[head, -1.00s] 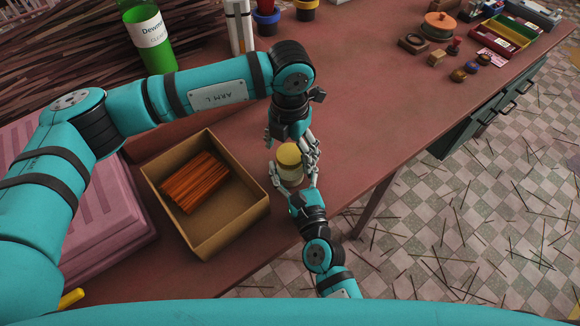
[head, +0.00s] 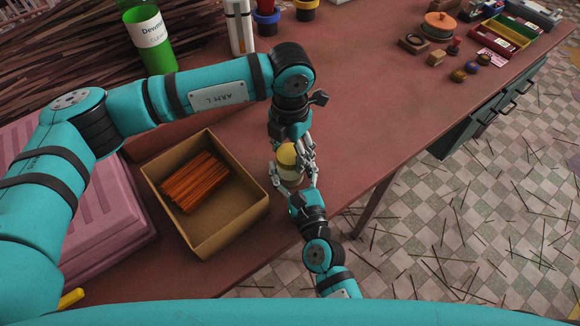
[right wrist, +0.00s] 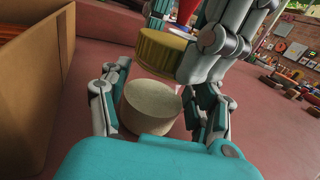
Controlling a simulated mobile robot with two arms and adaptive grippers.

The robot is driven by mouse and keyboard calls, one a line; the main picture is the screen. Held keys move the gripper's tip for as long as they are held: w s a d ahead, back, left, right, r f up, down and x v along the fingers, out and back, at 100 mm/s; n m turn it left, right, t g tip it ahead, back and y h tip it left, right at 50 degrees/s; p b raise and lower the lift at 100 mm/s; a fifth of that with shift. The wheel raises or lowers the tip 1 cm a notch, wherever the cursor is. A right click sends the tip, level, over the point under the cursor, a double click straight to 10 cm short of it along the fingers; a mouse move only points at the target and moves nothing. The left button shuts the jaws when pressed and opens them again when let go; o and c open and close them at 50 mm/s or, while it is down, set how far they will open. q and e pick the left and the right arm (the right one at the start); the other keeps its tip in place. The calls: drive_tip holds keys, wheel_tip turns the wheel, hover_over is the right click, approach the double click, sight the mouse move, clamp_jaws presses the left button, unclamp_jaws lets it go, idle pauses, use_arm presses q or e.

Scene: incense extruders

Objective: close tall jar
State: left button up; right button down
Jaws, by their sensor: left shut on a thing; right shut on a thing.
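The tall jar stands on the table in the head view (head: 289,179), right of the cardboard box. Its pale round top shows in the right wrist view (right wrist: 150,103). A yellow ribbed lid (head: 286,156) is over the jar; in the right wrist view the lid (right wrist: 166,53) looks tilted and apart from the jar's top. My left gripper (head: 292,150) is shut on the lid from above. My right gripper (head: 300,183) is shut on the jar from the near side, and its fingers flank the jar in the right wrist view (right wrist: 160,112). Fingers partly hide the jar.
The open cardboard box (head: 240,222) with orange sticks (head: 195,182) stands close left of the jar. A green bottle (head: 160,60) and a white canister (head: 240,28) stand behind. The table's front edge is near on the right. Table right of my grippers is clear.

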use_arm(q)
drive_tip(key=m, duration=0.3)
drive_tip(key=shift+m, duration=0.3)
drive_tip(key=o, duration=1.4)
drive_tip(key=shift+c, duration=0.2)
wheel_tip(320, 180, up, 12)
use_arm(e)
drive_tip(key=shift+c, duration=1)
unclamp_jaws()
